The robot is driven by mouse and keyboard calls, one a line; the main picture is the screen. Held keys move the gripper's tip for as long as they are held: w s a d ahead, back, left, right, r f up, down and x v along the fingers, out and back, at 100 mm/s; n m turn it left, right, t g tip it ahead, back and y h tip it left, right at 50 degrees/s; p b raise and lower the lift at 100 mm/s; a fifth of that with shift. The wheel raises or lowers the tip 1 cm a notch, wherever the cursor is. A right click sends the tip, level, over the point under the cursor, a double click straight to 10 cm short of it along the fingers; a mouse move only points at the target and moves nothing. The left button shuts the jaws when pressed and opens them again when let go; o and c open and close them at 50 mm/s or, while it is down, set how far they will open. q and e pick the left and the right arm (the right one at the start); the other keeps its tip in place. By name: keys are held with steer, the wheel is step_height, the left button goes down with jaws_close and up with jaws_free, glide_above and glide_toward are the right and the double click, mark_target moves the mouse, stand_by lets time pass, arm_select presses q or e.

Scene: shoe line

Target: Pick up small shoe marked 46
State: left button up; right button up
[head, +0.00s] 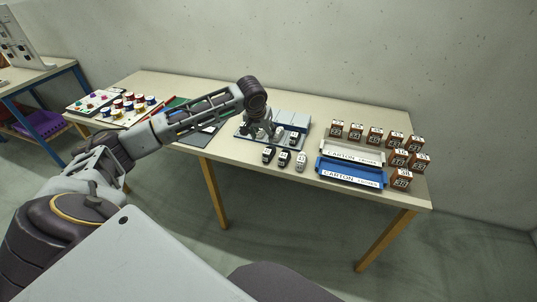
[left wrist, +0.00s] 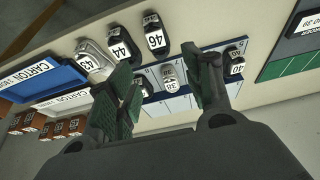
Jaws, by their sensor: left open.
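The small shoe marked 46 is black with a white label (left wrist: 154,37); in the left wrist view it lies on the table just off the edge of the board. In the head view it is the leftmost shoe of the front row (head: 268,154). My left gripper (left wrist: 158,75) is open and empty, its fingers over the board, with shoe 46 beyond the fingertips and apart from them. In the head view the left gripper (head: 262,133) hangs over the board behind the front row. My right gripper is in neither view.
Black shoe 44 (left wrist: 121,47) and grey shoe 43 (left wrist: 94,58) lie beside 46. Shoe 38 (left wrist: 169,78) and black shoe 40 (left wrist: 235,63) are on the board (head: 292,118). Blue (head: 350,173) and grey (head: 352,152) carton trays and several brown numbered boxes (head: 375,134) stand right.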

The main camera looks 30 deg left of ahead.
mark_target(268, 149)
arm_select(q)
steer(key=shift+f, duration=0.15)
steer(key=shift+x, duration=4.25)
steer(key=shift+x, duration=2.6)
steer(key=shift+s+d, duration=0.1)
steer(key=shift+d, duration=0.1)
steer(key=c, duration=0.8)
steer(key=shift+r, duration=5.05)
